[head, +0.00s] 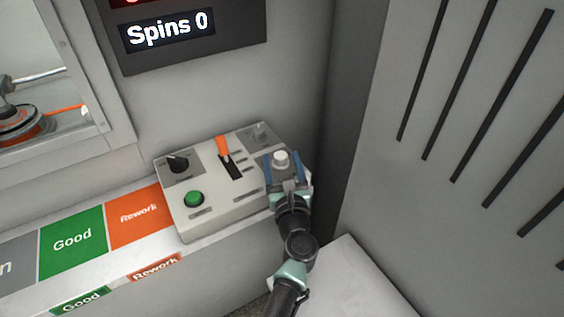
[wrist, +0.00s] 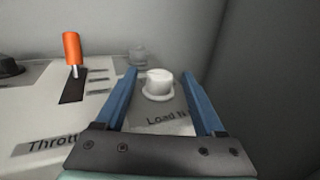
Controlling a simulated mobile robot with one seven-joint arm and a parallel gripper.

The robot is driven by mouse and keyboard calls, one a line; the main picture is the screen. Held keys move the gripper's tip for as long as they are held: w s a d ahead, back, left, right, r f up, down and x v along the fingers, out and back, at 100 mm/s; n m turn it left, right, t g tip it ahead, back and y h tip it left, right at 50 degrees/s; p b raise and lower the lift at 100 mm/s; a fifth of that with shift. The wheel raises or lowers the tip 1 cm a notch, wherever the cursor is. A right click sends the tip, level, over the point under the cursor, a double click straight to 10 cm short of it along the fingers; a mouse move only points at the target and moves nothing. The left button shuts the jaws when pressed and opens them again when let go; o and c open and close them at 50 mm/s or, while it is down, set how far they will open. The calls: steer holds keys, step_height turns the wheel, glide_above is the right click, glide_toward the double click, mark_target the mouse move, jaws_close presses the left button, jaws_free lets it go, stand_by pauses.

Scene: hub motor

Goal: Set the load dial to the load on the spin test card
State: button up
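The load dial (wrist: 158,84) is a white round knob on the right of the control box, with a label starting "Load" (wrist: 166,119) in front of it. It also shows in the head view (head: 281,158). My gripper (wrist: 163,72) is open, with one blue finger on each side of the dial and gaps between fingers and knob in the wrist view. I cannot tell whether the fingertips are level with the knob. The dial's setting is too small to read. The spin test card is not seen in either view.
The control box (head: 207,221) also carries a black knob (head: 177,163), a green button (head: 194,199) and an orange throttle lever (head: 223,148). A grey clear-topped part (head: 259,133) stands behind the dial. A slatted wall rises close on the right. A display reads "Spins 0" (head: 167,30).

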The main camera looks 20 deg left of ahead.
jaws_close()
steer(key=shift+a+h, duration=0.1)
steer(key=shift+h, duration=0.2)
steer(key=shift+s+a+m+t+h, duration=0.1)
steer(key=shift+a+m+t+h, duration=0.1)
steer(key=shift+m+t+h, duration=0.35)
steer(key=shift+a+m+h, duration=0.1)
steer(key=shift+m+h, duration=0.95)
steer(key=shift+h, duration=0.5)
steer(key=shift+o, duration=0.3)
jaws_free()
